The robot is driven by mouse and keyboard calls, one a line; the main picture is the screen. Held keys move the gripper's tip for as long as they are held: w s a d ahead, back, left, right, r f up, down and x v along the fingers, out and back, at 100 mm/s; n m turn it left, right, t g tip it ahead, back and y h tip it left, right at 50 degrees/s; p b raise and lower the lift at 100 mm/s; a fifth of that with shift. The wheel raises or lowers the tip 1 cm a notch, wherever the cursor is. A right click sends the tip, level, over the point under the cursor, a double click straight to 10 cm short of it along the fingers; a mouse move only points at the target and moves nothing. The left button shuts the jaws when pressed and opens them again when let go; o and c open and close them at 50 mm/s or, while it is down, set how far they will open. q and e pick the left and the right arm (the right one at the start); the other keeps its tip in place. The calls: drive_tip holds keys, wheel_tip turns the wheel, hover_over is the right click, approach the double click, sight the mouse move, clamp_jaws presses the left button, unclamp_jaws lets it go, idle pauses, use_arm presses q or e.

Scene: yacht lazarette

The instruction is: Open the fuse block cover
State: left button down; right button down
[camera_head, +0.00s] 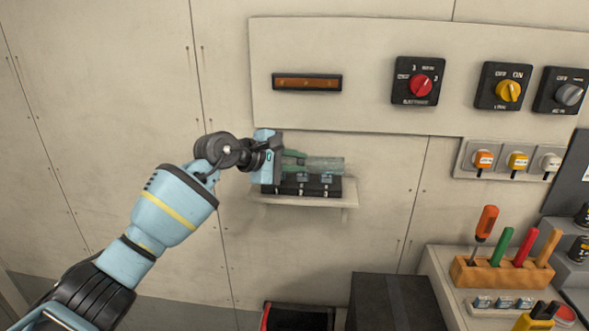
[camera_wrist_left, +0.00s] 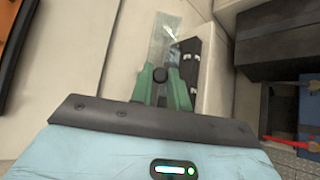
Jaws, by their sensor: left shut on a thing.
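The fuse block (camera_head: 310,187) is a black, numbered block on a small pale shelf against the wall. It also shows partly in the wrist view (camera_wrist_left: 190,62). Its clear cover (camera_head: 326,164) shows over the top of the block in the head view, and as a clear strip beyond the fingertips in the wrist view (camera_wrist_left: 166,38). My left gripper (camera_head: 297,160) reaches in from the left with green fingers shut on the cover. The fingers also show in the wrist view (camera_wrist_left: 160,82). The gripper hides the block's left part. I cannot tell how far the cover is tilted. My right gripper is out of view.
The shelf (camera_head: 345,200) juts from the wall. Above are a brown bar (camera_head: 307,82) and a red rotary switch (camera_head: 420,84). A dark box (camera_head: 395,302) stands below right, beside a wooden tool rack (camera_head: 490,272). Wall right of the shelf is clear.

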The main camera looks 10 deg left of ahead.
use_arm(q)
drive_tip(key=shift+w+r+g, duration=0.1)
drive_tip(key=shift+r+g, duration=0.15)
drive_tip(key=shift+g, duration=0.05)
idle(0.4)
drive_tip(key=c, duration=1.3)
unclamp_jaws()
drive_tip(key=shift+c, duration=0.2)
drive_tip(key=v, duration=0.7)
drive_tip(key=shift+s+a, duration=0.2)
drive_tip(key=shift+a, duration=0.1)
drive_tip(key=shift+r, duration=0.15)
